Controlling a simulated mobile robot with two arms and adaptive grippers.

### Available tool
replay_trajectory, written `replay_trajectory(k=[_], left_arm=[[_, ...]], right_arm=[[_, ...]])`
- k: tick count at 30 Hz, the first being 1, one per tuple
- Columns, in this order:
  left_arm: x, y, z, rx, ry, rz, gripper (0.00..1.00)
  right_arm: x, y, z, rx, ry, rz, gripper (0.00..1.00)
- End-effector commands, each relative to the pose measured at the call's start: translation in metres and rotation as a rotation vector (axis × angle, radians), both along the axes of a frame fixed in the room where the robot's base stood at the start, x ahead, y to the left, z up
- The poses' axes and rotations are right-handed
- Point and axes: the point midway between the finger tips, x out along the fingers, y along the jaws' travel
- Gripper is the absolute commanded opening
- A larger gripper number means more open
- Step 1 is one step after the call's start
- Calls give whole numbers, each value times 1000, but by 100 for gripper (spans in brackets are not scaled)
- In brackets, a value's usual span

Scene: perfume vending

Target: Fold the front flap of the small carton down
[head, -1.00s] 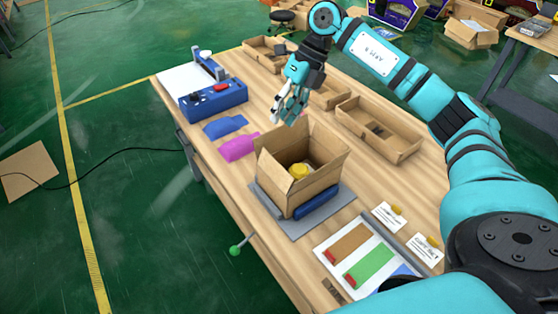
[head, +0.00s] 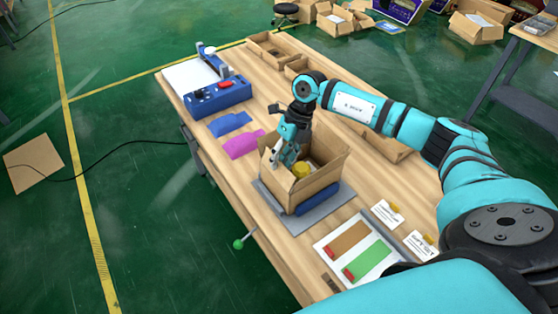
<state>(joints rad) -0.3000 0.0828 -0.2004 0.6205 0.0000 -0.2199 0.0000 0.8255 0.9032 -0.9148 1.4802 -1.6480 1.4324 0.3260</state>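The small carton (head: 306,193) stands open on a grey mat (head: 326,210) on the wooden table, its flaps up. A yellow round thing (head: 301,170) sits inside it. My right gripper (head: 281,163) points down at the carton's left and back part, in front of a flap. Its fingers look a little apart, but they are small and I cannot tell if they touch the cardboard. My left gripper is not in view.
A blue bar (head: 319,198) lies along the carton's right side. A blue machine (head: 219,97), blue and pink sheets (head: 243,144) lie to the left. Shallow cardboard trays (head: 271,50) stand behind. Cards and a colour-striped board (head: 356,249) lie at the front right.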

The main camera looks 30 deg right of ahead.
Motion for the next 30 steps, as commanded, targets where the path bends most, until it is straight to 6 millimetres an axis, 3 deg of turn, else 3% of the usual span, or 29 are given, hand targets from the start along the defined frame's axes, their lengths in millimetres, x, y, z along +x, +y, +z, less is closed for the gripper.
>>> replay_trajectory(k=[6,14,21,30], left_arm=[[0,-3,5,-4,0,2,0],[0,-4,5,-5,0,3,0],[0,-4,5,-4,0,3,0],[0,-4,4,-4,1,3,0]], right_arm=[[-1,6,-16,-1,1,0,26],[-1,7,-18,0,0,1,26],[-1,7,-18,0,0,1,0],[0,7,-18,1,-1,1,0]])
